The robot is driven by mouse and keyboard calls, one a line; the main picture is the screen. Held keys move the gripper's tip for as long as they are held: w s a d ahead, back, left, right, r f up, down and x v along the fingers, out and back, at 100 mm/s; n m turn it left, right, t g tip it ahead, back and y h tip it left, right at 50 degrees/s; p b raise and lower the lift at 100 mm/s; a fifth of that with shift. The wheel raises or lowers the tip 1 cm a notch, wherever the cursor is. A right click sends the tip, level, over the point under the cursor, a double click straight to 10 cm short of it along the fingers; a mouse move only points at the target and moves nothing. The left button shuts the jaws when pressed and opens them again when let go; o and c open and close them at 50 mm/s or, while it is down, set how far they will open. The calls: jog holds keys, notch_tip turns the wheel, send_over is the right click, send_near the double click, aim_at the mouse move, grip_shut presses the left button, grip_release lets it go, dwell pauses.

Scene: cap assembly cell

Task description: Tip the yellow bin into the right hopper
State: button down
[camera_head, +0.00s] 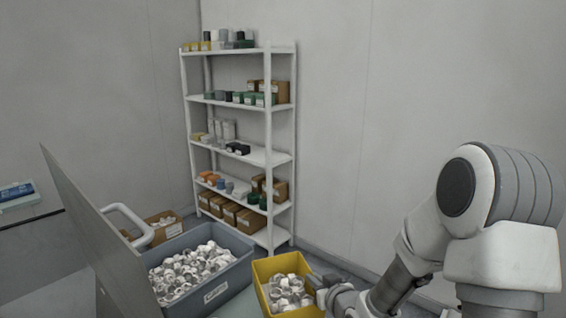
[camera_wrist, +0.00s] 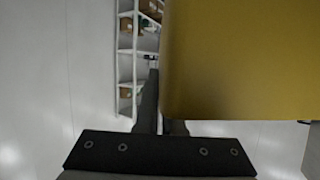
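The yellow bin (camera_head: 262,268) is at the bottom centre of the head view, full of white and metallic ring-like caps. It looks about upright. My gripper (camera_head: 322,290) is at its right wall and appears shut on that wall. In the wrist view the yellow bin (camera_wrist: 240,60) fills the upper right, against the dark fingers of my gripper (camera_wrist: 160,115); part of one finger is hidden behind it. I cannot make out the right hopper for certain; a slanted grey panel (camera_head: 95,225) stands at the left of the head view.
A grey-blue bin (camera_head: 233,283) full of similar caps is left of the yellow bin. A white handle-like tube (camera_head: 130,215) and a cardboard box (camera_head: 168,228) are behind it. A white shelf rack (camera_head: 268,155) with small boxes stands at the back wall. A dark-edged surface (camera_head: 35,222) is far left.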

jog(key=s+d+f+m+t+h+p, duration=0.1)
jog(key=s+d+m+h+p, duration=0.1)
jog(key=d+m+h, duration=0.2)
jog(key=shift+s+d+h, duration=0.3)
jog(key=shift+s+d, duration=0.05)
jog(key=shift+d, duration=0.7)
jog(key=shift+s+a, duration=0.1)
jog(key=shift+s, duration=0.05)
